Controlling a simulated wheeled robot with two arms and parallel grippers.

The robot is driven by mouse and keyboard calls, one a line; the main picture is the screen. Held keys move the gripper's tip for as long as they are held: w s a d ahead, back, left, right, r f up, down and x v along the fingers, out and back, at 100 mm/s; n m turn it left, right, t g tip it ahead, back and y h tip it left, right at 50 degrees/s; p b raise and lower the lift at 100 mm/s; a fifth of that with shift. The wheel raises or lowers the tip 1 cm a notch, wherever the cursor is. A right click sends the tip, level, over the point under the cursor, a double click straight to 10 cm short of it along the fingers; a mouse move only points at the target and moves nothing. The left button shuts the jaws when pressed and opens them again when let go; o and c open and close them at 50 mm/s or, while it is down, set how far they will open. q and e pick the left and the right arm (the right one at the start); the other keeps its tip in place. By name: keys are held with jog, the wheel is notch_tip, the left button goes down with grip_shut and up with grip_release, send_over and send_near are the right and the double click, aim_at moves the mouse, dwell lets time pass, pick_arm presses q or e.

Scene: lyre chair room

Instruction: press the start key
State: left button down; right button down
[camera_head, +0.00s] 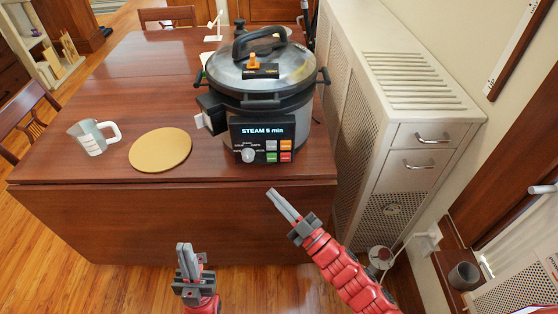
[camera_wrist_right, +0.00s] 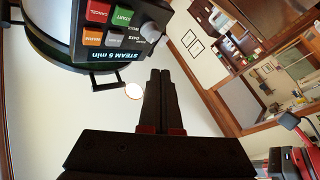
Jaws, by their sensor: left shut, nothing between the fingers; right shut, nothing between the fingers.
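The cooker (camera_head: 262,80) stands on the table with its lid on, and its front display (camera_head: 263,131) reads "STEAM 5 min". The green start key (camera_head: 271,157) is in the lower row of keys, left of the red cancel key (camera_head: 285,157). In the right wrist view the panel is upside down, with the start key (camera_wrist_right: 124,15) at the top left. My right gripper (camera_head: 280,203) is shut and empty, below and in front of the panel, apart from it. It also shows in the right wrist view (camera_wrist_right: 160,74). My left gripper (camera_head: 184,249) is shut and empty, low at the front.
A round tan board (camera_head: 160,149) and a measuring cup (camera_head: 91,138) lie left of the cooker on the wooden table (camera_head: 60,160). A knob (camera_head: 248,155) sits left of the keys. A white cabinet (camera_head: 385,110) stands close on the right.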

jog(key=b, duration=0.2)
send_near(262, 154)
jog(key=shift+s+a+x, duration=0.15)
jog(key=shift+x, duration=0.7)
jog(key=shift+s+a+x, duration=0.1)
jog(key=shift+s+x, duration=0.05)
jog(key=shift+x, duration=0.7)
jog(key=shift+w+r, duration=0.1)
jog(key=shift+w, duration=0.05)
dwell(0.8)
jog(key=shift+w, duration=0.25)
jog(key=shift+w, duration=0.4)
dwell(0.6)
jog(key=shift+s, duration=0.85)
